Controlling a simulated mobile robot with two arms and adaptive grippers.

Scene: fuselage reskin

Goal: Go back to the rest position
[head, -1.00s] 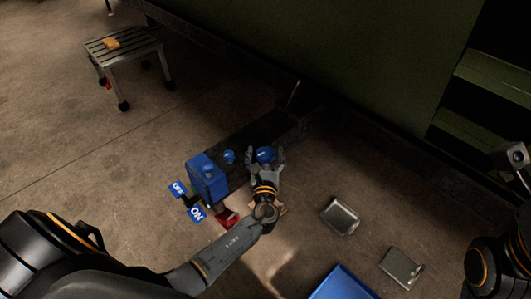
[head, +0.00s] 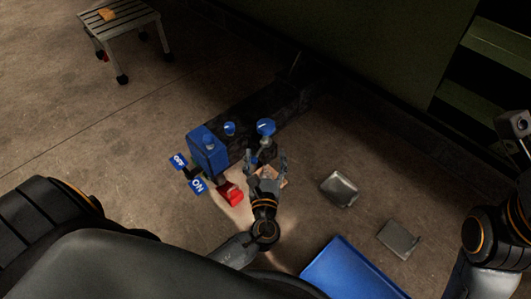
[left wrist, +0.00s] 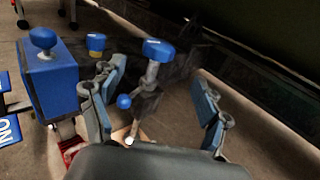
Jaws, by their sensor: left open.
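My left gripper (head: 266,160) is open and empty in the head view, just in front of a blue-topped knob (head: 265,127) on a metal stem. In the left wrist view the blue-topped knob (left wrist: 158,50) stands beyond and between the spread fingers (left wrist: 160,95), with a gap on both sides. A blue box (head: 207,153) with ON and OFF plates sits left of the gripper. My right arm (head: 490,235) shows at the right edge, but its gripper cannot be made out.
A blue tray (head: 345,270) lies at the bottom, with two grey metal pieces (head: 338,189) (head: 398,240) on the floor nearby. A red part (head: 230,194) is beside the gripper. A slatted stool (head: 120,20) stands at the upper left. A dark green wall closes off the back.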

